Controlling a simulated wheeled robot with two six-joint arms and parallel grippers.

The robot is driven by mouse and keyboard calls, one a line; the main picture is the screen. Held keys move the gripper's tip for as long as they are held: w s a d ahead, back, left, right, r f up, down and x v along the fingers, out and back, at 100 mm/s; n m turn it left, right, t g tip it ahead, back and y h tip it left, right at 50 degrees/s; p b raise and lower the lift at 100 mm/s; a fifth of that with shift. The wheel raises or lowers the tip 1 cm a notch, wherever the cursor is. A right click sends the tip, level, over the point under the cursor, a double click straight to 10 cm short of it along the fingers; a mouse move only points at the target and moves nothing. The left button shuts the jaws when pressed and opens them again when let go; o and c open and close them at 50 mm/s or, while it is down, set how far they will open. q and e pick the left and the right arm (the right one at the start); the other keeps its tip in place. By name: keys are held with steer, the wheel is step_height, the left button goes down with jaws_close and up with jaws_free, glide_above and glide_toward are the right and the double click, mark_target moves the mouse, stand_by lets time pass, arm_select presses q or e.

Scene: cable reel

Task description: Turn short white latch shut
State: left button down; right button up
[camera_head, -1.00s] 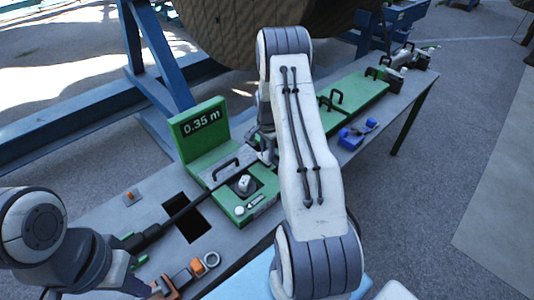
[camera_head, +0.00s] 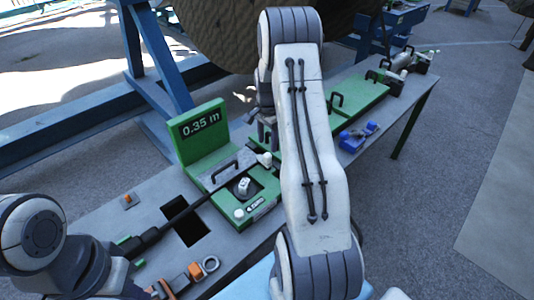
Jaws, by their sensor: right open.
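The green measuring unit (camera_head: 205,140) stands on the bench with a display reading "0.35 m". A small white latch piece (camera_head: 264,158) shows at the right end of its grey handled cover (camera_head: 222,170). Another white knob (camera_head: 243,186) sits in a dark recess on the unit's top. My right gripper (camera_head: 266,139) is open just above and behind the small white latch, apart from it as far as I can see; my right arm hides part of the area.
A black cable (camera_head: 192,207) runs from a black fitting into the unit, past a square opening (camera_head: 187,222) in the bench (camera_head: 95,218). A green panel (camera_head: 355,100) and blue tool (camera_head: 357,135) are at right.

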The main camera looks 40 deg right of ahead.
mark_target(267, 155)
steer(key=shift+r, duration=1.8)
